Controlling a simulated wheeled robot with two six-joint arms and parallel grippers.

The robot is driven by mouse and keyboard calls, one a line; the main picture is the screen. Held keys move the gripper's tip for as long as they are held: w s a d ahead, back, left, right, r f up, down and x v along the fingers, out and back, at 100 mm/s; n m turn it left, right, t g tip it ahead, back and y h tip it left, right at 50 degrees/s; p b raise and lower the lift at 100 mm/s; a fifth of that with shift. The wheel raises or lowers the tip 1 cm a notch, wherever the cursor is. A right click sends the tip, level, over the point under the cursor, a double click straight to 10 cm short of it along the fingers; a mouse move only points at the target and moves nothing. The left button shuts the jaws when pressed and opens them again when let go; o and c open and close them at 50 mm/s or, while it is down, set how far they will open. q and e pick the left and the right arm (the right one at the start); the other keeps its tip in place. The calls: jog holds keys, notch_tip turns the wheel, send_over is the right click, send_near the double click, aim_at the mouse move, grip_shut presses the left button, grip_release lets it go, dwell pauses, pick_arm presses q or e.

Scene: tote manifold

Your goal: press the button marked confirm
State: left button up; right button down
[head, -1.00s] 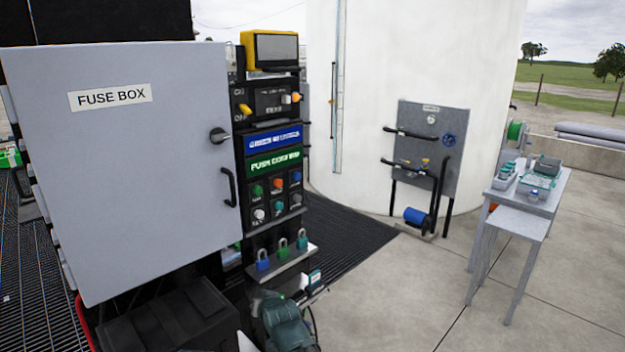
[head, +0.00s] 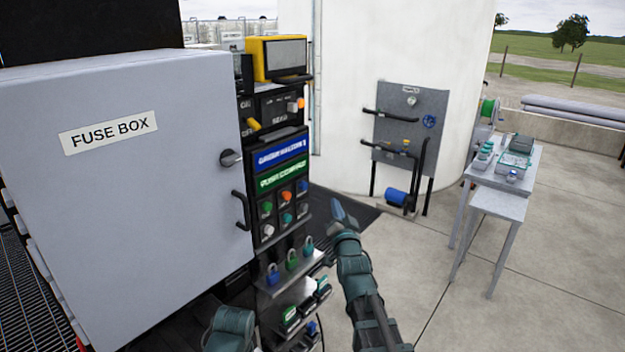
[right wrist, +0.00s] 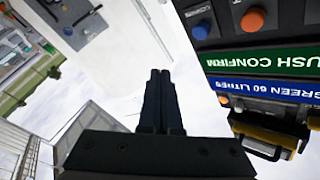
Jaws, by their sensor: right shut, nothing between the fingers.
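The control panel has a green display (head: 282,175) reading "PUSH CONFIRM" and a blue display (head: 282,152) above it. Below are small buttons in two rows: green (head: 266,207), orange (head: 286,195), blue (head: 302,186), then white (head: 267,230), teal (head: 287,218) and grey (head: 303,209). Their captions are too small to read, so I cannot tell which is confirm. My right gripper (head: 340,212) is shut and empty, apart from the panel, to the right of the buttons. The right wrist view shows its closed fingers (right wrist: 160,75), an orange button (right wrist: 253,19) and a blue button (right wrist: 201,30). My left gripper is out of view.
The grey fuse box (head: 120,230) stands left of the panel, its handle (head: 241,210) sticking out. Padlocks (head: 291,260) hang on a shelf below the buttons. A yellow-framed screen (head: 280,58) tops the panel. A table (head: 480,182) stands right; open floor lies between.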

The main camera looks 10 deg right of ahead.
aim_at(305, 186)
jog(key=shift+d+r, duration=0.4)
jog(key=w+a, duration=0.5)
jog(key=w, duration=0.2)
jog(key=shift+a, duration=0.2)
dwell(2.3)
jog(key=shift+w+a, duration=0.3)
jog(key=shift+w, duration=0.05)
jog(key=shift+w+a, duration=0.35)
jog(key=shift+w, duration=0.1)
dwell(0.9)
jog(key=shift+s+d, duration=0.1)
jog(key=shift+s, duration=0.05)
dwell(0.3)
jog(key=shift+s+d, duration=0.5)
jog(key=shift+s, duration=0.15)
